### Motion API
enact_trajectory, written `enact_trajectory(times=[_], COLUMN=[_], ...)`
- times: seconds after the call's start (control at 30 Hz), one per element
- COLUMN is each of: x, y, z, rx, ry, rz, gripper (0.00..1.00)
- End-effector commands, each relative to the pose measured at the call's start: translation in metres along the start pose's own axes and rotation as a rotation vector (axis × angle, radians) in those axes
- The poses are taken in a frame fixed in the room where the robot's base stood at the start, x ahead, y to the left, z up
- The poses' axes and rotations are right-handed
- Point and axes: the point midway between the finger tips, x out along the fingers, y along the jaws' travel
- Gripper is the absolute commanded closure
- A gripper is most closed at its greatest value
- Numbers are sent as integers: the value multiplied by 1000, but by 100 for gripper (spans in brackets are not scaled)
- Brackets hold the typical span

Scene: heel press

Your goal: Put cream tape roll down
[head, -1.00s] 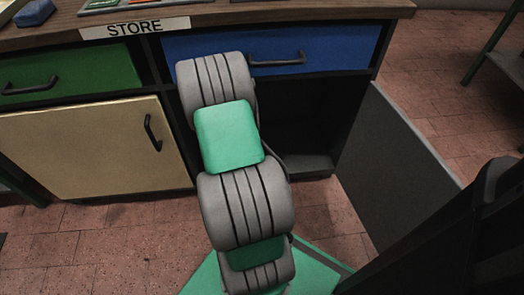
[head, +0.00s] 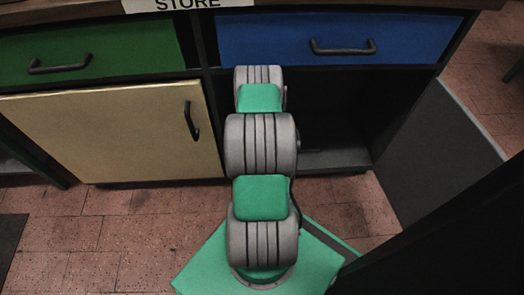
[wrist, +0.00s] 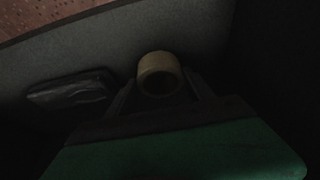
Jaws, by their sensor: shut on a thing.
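In the wrist view the cream tape roll (wrist: 160,72) sits at the fingertips of my gripper (wrist: 162,90), which is shut on it. The roll's round opening faces the camera. Around it is a dark space with a grey surface beyond; whether the roll touches that surface I cannot tell. In the head view my arm reaches into the open dark compartment (head: 335,115) under the blue drawer (head: 290,42). My gripper and the roll are hidden there behind my arm.
A dark flat object (wrist: 70,90) lies on the grey surface left of the roll. The open grey door (head: 440,145) stands right of the compartment. The cream door (head: 120,130) and green drawer (head: 90,52) at left are shut. Brick floor shows in front.

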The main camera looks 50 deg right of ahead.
Motion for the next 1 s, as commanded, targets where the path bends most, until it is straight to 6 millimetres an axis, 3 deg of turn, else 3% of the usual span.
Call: enact_trajectory(times=[0.13, 0.5, 0.53, 0.77, 1.0], x=[27, 31, 30, 29, 28], y=[0, 1, 1, 1, 1], z=[12, 13, 12, 12, 12], rx=[1, 3, 3, 3, 3], ry=[-1, 0, 0, 0, 0], rz=[0, 1, 1, 1, 1], gripper=[79, 79, 37, 18, 17])
